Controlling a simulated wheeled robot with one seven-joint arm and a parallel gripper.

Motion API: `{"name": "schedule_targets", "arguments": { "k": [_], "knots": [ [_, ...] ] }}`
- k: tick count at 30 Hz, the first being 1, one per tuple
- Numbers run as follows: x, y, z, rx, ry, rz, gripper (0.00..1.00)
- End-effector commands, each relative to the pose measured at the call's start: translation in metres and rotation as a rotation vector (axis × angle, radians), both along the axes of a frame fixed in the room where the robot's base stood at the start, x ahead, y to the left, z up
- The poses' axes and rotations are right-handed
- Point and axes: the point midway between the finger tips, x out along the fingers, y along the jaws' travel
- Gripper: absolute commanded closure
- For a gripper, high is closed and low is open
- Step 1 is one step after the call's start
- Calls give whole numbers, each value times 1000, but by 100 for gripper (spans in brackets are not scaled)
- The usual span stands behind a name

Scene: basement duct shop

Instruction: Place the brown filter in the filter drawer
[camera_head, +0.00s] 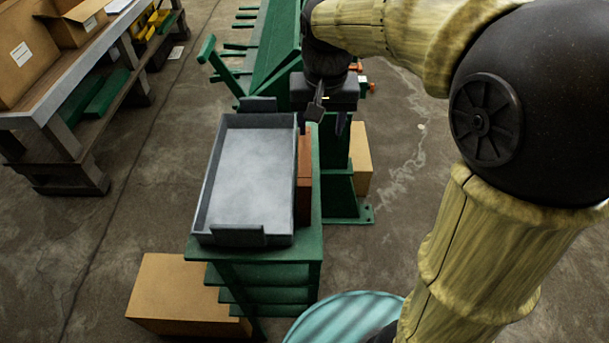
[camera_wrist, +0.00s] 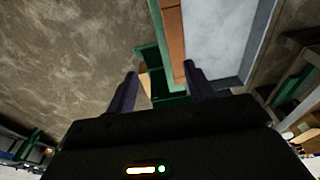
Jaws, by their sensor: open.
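The grey drawer (camera_head: 250,175), a shallow open tray with raised ends, sits on a green stepped stand and looks empty inside. The brown filter (camera_head: 304,180), a narrow reddish-brown block, lies along the right side of the drawer, outside it; part of it is hidden by the drawer wall. In the wrist view the filter (camera_wrist: 173,42) runs beside the drawer (camera_wrist: 222,40). My gripper (camera_head: 322,118) is above the far end of the filter, pointing down. In the wrist view my gripper (camera_wrist: 162,80) is open, with nothing between its fingers; the filter's end shows near the right finger.
The green stand (camera_head: 265,255) has a cardboard box (camera_head: 180,295) at its foot. A green machine (camera_head: 275,60) stands behind, with another box (camera_head: 361,160) at right. A teal round top (camera_head: 345,318) is in front. A workbench (camera_head: 70,120) stands at left, with clear floor between.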

Motion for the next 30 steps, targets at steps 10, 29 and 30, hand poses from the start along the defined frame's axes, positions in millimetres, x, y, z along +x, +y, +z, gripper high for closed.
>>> {"name": "schedule_targets", "arguments": {
  "k": [10,29,30],
  "knots": [
    [3,33,48,-12,20,-12,47],
    [9,32,-7,-15,26,-10,47],
    [10,32,-14,-15,26,-10,47]
  ]
}}
